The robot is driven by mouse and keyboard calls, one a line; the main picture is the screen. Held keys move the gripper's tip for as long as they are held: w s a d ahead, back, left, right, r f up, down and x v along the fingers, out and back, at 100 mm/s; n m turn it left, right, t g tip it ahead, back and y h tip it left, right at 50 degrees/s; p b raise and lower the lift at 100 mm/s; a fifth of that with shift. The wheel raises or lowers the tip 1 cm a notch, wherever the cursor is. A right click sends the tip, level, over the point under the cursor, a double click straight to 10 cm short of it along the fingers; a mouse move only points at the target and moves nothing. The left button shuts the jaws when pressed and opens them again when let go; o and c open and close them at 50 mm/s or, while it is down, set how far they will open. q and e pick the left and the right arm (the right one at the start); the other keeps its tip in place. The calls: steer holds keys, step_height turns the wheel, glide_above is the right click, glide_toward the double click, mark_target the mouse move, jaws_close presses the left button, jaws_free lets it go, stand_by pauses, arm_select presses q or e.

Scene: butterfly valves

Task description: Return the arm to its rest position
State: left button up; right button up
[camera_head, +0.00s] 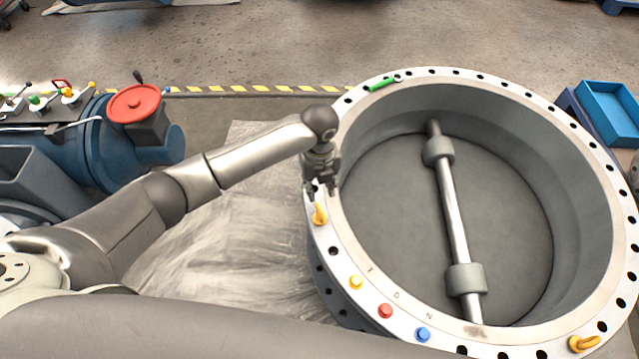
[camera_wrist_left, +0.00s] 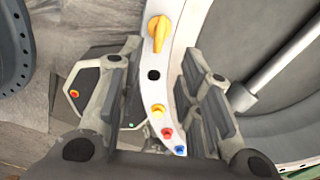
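My left arm reaches in from the left in the head view. Its gripper (camera_head: 321,188) hangs over the left rim of the large round butterfly valve (camera_head: 344,226), just above a yellow handle (camera_head: 319,214). In the left wrist view the gripper (camera_wrist_left: 160,85) has its fingers spread wide with nothing between the pads. The yellow handle (camera_wrist_left: 158,32) shows ahead of the fingers on the white flange and is apart from them. My right gripper is not in view.
Yellow (camera_head: 356,282), red (camera_head: 385,310) and blue (camera_head: 422,334) buttons sit on the near flange. A second yellow handle (camera_head: 584,343) is at lower right, a green handle (camera_head: 383,84) at the back. A blue machine with a red wheel (camera_head: 134,103) stands left. A blue bin (camera_head: 606,112) is right.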

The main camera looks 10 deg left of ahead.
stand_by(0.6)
arm_select(q)
steer(key=s+d+n+t+h, duration=0.25)
steer(key=s+d+n, duration=0.25)
steer(key=s+n, duration=0.7)
steer(key=s+a+r+n+t+y, duration=0.1)
steer(key=s+a+r+n, duration=0.1)
steer(key=s+a+n, duration=0.5)
steer(key=s+a+r+n+y, duration=0.1)
steer(key=s+a+r+n, duration=0.1)
steer(key=s+a+n, duration=0.5)
step_height(320, 180, down, 25)
steer(key=w+a+n+g, duration=0.1)
steer(key=n, duration=0.1)
steer(key=s+a+f+g, duration=0.1)
steer(key=s+a+f, duration=0.2)
steer(key=s+f, duration=1.4)
steer(key=shift+a+f, duration=0.15)
steer(key=shift+f, duration=0.1)
